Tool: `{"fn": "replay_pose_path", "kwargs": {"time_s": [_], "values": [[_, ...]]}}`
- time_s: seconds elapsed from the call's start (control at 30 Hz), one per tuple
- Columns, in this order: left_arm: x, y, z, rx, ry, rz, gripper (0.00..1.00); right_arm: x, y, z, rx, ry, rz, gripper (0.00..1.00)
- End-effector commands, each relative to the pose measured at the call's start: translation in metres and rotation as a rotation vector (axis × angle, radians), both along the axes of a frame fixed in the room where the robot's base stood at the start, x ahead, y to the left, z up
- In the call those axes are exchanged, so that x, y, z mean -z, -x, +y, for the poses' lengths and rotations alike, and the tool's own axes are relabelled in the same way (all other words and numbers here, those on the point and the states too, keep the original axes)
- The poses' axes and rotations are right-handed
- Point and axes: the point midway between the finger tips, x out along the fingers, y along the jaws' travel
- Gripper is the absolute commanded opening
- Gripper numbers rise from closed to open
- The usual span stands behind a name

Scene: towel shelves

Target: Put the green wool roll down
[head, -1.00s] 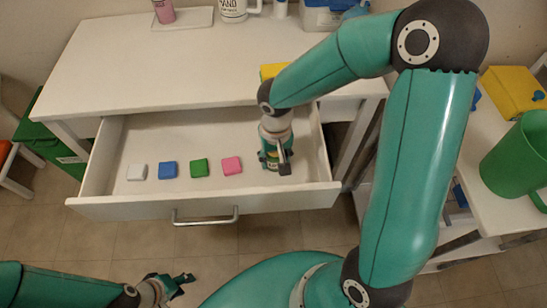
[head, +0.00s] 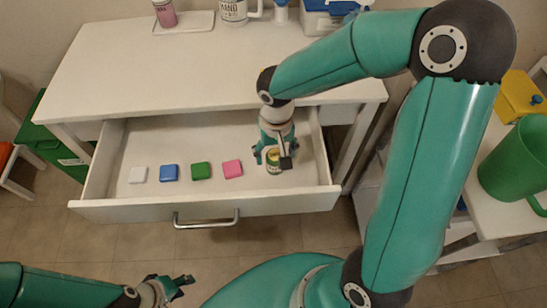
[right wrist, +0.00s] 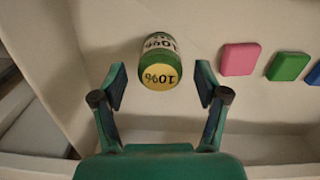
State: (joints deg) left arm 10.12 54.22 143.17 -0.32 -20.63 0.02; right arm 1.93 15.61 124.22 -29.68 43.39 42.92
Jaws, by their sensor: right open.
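The green roll (head: 274,161) has a yellow end and a white label. It stands in the right part of the open drawer (head: 140,208).
White (head: 138,174), blue (head: 169,173), green (head: 201,171) and pink (head: 232,169) pieces lie in a row left of the roll. The drawer's front and right walls are close to my right gripper. A green mug (head: 515,165) stands on the right table.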

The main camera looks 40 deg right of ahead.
Motion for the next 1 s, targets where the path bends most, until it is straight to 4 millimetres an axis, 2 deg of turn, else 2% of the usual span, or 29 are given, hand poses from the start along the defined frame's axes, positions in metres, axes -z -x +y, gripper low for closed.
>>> {"fn": "replay_pose_path", "kwargs": {"time_s": [0.03, 0.2, 0.4, 0.57, 1.0], "values": [[-0.004, 0.0, 0.0, 0.0, 0.0, 0.0, 0.4, -0.015, -0.001, 0.0, -0.001, 0.0, -0.006, 0.73], [-0.01, 0.0, 0.0, 0.0, 0.0, 0.0, 0.4, -0.049, -0.001, 0.0, -0.001, 0.0, -0.005, 0.73], [-0.014, 0.0, 0.0, 0.0, 0.0, 0.0, 0.4, -0.075, 0.0, 0.0, -0.001, 0.0, -0.002, 0.73], [-0.014, 0.0, 0.0, 0.0, 0.0, 0.0, 0.4, -0.081, 0.0, 0.0, -0.001, -0.001, 0.001, 0.73], [-0.014, 0.0, 0.0, 0.0, 0.0, 0.0, 0.4, -0.081, 0.0, 0.0, -0.001, 0.0, 0.001, 0.73]]}}
